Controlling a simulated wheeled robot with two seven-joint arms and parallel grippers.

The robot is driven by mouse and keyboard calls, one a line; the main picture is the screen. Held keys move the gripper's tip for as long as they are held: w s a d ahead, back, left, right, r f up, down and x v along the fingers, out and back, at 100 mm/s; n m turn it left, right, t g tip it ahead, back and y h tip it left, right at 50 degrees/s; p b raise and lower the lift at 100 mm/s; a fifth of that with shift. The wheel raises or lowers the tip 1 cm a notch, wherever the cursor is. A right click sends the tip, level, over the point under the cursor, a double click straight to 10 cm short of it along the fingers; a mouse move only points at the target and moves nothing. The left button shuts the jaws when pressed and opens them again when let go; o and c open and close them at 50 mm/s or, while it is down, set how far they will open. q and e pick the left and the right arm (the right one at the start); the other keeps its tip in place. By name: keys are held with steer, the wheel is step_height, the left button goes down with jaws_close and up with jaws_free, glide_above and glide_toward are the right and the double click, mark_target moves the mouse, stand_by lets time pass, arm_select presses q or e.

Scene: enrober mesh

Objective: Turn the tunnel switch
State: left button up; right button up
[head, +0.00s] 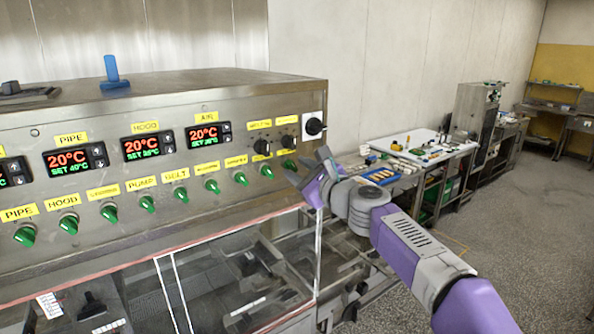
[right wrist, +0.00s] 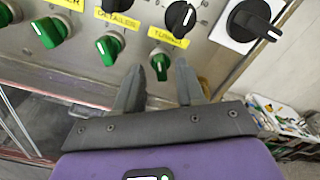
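The tunnel switch is a small green knob (right wrist: 161,64) under a yellow label reading TUNNEL (right wrist: 167,38) in the right wrist view. In the head view it is the rightmost green knob (head: 289,165) of the lower row on the steel panel. My right gripper (head: 306,165) is in front of the panel's right end. It is open and empty, with its fingertips (right wrist: 159,66) on either side of the knob in the right wrist view. I cannot tell whether they touch it. My left gripper is not in view.
Another green knob (right wrist: 110,46) sits left of the tunnel switch. A black knob (right wrist: 181,18) is above it, and a large black switch on a white plate (right wrist: 252,22) is to the upper right. A clear cover (head: 230,265) lies below the panel. A cluttered table (head: 430,150) stands behind right.

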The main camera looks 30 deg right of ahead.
steer(key=s+b, duration=0.1)
steer(key=s, duration=0.5)
steer(key=shift+s+d, duration=0.15)
steer(key=shift+d, duration=0.1)
